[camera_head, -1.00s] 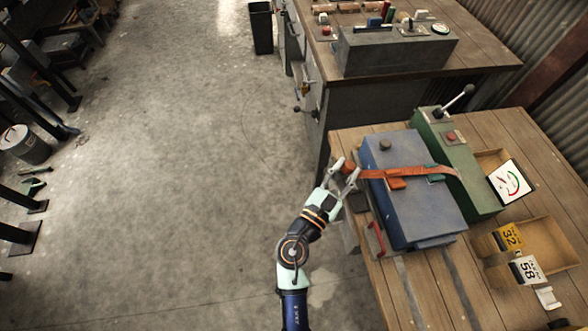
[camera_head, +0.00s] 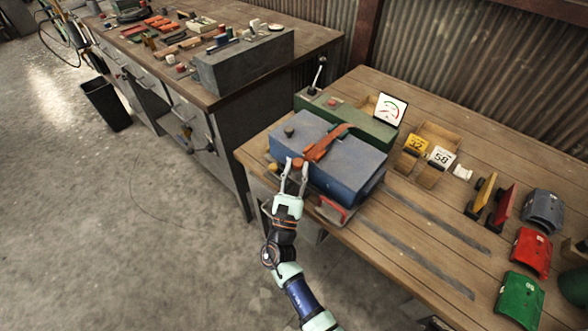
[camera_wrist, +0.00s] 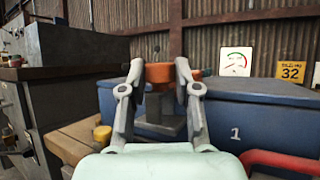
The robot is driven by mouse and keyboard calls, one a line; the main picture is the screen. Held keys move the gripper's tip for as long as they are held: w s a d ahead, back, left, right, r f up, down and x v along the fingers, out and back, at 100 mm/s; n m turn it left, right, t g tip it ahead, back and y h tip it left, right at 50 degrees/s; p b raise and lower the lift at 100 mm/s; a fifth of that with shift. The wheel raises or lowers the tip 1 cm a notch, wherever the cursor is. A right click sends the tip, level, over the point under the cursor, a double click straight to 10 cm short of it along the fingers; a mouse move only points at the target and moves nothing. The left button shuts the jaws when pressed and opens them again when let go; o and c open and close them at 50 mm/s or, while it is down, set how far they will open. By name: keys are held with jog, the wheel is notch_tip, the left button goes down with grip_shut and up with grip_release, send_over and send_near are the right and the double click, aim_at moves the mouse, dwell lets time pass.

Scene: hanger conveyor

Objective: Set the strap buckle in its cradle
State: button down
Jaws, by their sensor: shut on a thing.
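An orange strap (camera_head: 326,143) lies over the lid of a blue box (camera_head: 340,165). My gripper (camera_head: 296,168) is at the box's near left side, its two fingers closed on an orange piece (camera_head: 298,162) that I take to be the strap buckle. In the wrist view, the buckle (camera_wrist: 159,73) sits between the fingertips. A dark grey block with a post (camera_wrist: 161,115), perhaps the cradle, stands just below and behind it. I cannot tell whether the buckle touches it. The fingers hide the buckle's sides.
A green box with a lever (camera_head: 345,122) stands behind the blue box. A red handle (camera_head: 332,209) is at the blue box's front, right of my gripper. A yellow knob (camera_wrist: 102,134) is low left. Number cards and coloured covers stand to the right.

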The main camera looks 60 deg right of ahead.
aim_at(296, 181)
jog(key=shift+f+b, duration=2.15)
jog(key=shift+f, duration=0.65)
jog(key=shift+a+f, duration=0.1)
jog(key=shift+f+b, duration=1)
jog(key=shift+b, duration=0.15)
jog(key=c, duration=0.7)
grip_release()
jog(key=shift+c, duration=0.2)
jog(key=v, duration=1.2)
